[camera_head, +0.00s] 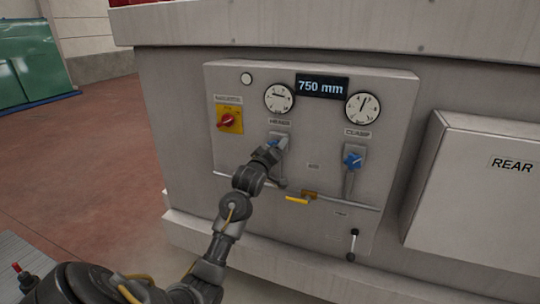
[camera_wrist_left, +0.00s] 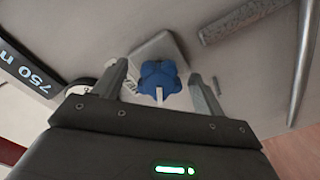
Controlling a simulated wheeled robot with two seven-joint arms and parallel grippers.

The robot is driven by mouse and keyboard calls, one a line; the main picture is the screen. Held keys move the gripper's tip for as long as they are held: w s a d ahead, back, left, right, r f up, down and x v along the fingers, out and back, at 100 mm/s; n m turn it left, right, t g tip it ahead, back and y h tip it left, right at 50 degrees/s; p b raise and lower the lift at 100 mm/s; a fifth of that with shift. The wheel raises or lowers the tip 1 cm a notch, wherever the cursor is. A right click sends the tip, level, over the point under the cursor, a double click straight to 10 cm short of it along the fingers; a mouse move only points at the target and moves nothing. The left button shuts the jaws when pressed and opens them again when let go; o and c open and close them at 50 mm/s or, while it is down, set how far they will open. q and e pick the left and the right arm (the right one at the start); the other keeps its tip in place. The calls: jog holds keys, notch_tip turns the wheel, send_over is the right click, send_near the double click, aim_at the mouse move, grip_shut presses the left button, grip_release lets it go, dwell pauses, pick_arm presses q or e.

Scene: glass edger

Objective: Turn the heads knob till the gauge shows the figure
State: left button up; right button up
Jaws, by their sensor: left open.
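The heads knob (camera_wrist_left: 158,78) is a blue lobed knob with a white pointer mark, on a grey block in the wrist view. In the head view it is mostly hidden behind my left gripper (camera_head: 274,150), under the label HEADS. In the wrist view the open fingers of my left gripper (camera_wrist_left: 160,92) stand either side of the knob, with gaps visible; contact cannot be told. The round white heads gauge (camera_head: 279,98) sits above the label, its needle pointing roughly left-right. The dark display (camera_head: 322,86) reads 750 mm, and part of it shows in the wrist view (camera_wrist_left: 28,62).
A second gauge (camera_head: 362,107) and a blue clamp knob (camera_head: 352,161) are on the right of the panel (camera_head: 240,165). A red switch on a yellow plate (camera_head: 229,119) is at left. A yellow handle (camera_head: 297,199) and a small lever (camera_head: 352,245) sit below. A REAR box (camera_head: 470,190) juts out at right.

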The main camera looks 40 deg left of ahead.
pick_arm(q)
jog(key=b+v, duration=0.3)
jog(key=v, duration=0.7)
jog(key=shift+s, duration=0.25)
jog(key=shift+d, duration=0.1)
